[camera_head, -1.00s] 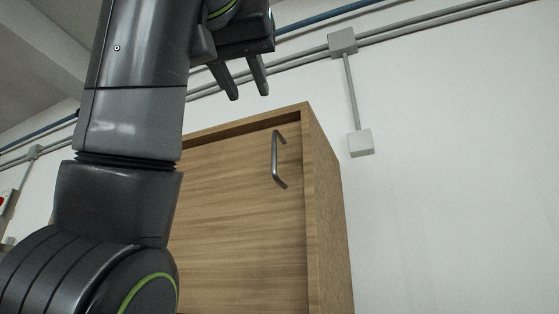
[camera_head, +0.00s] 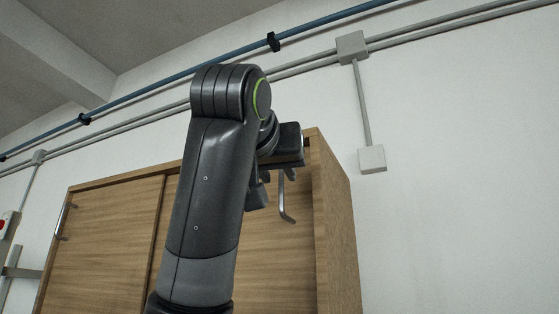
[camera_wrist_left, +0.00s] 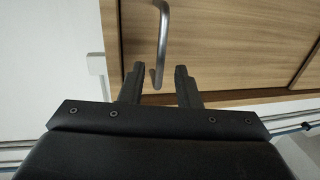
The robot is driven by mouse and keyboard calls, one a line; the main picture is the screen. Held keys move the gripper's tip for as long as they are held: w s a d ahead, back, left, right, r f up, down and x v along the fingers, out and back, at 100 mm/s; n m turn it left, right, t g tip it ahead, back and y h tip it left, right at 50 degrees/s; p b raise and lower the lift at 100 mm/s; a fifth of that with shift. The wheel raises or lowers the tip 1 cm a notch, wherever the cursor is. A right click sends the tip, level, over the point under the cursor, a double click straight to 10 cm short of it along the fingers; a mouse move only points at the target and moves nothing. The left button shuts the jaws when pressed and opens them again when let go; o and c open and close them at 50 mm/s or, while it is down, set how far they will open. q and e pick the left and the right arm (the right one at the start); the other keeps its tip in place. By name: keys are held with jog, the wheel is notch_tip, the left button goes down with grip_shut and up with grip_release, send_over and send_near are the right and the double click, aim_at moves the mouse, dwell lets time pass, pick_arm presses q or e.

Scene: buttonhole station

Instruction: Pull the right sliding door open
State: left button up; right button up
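The right sliding door (camera_head: 275,262) is a wooden panel at the right of the cabinet, and it looks shut. Its grey bar handle (camera_head: 284,207) stands upright near the door's right edge, its upper part hidden by my left gripper (camera_head: 275,184). In the left wrist view the handle (camera_wrist_left: 163,30) runs down between the two fingers of my left gripper (camera_wrist_left: 159,72). The fingers are open, one on each side of the bar's end, with gaps visible on both sides. My right gripper is in neither view.
The left sliding door (camera_head: 105,245) has its own handle (camera_head: 62,221) at the far left. My left arm covers part of the cabinet front. The wall right of the cabinet carries a small white box (camera_head: 372,159) and conduits (camera_head: 450,30).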

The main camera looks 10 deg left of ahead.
pick_arm(q)
jog(key=shift+w+p, duration=0.45)
jog(key=shift+w, duration=0.85)
jog(key=shift+s, duration=0.1)
grip_shut()
